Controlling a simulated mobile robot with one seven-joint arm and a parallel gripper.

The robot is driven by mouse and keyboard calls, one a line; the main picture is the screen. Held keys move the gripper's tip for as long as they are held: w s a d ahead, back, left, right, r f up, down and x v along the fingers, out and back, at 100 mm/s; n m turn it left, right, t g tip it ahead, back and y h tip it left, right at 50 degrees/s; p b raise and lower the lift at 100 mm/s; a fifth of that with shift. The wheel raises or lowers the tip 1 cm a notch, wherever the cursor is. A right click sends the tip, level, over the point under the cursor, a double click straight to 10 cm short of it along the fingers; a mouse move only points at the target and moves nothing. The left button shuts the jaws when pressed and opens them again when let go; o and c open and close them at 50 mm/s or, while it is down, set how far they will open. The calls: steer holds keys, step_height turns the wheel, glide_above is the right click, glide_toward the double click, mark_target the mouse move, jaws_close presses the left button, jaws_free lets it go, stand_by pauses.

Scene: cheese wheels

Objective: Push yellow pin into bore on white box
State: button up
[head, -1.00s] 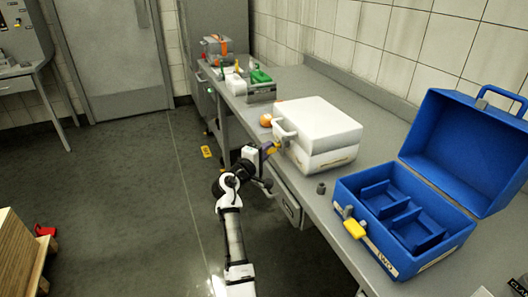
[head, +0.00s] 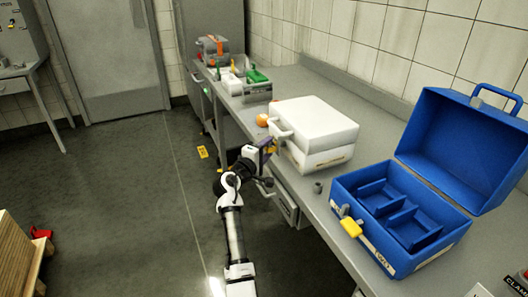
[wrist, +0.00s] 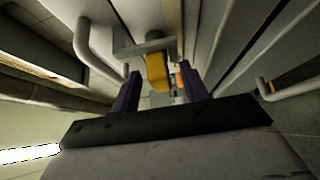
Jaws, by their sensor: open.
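The white box (head: 318,125) stands closed on the grey bench, with a handle (head: 281,130) on the side facing my arm. My gripper (head: 268,146) is close to that side, below the handle. In the wrist view, the yellow pin (wrist: 157,74) shows at a grey bracket on the box, beyond and between the two dark fingers of my open gripper (wrist: 160,72). I see no contact between fingers and pin. In the head view the pin is mostly hidden by the gripper. The bore cannot be made out.
A small grey cylinder (head: 318,187) lies between case and box. An orange ball (head: 262,120) and a bin with green items (head: 257,88) are behind.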

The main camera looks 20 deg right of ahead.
steer(key=b+v, duration=0.3)
steer(key=v, duration=1)
steer(key=shift+s+a, duration=0.3)
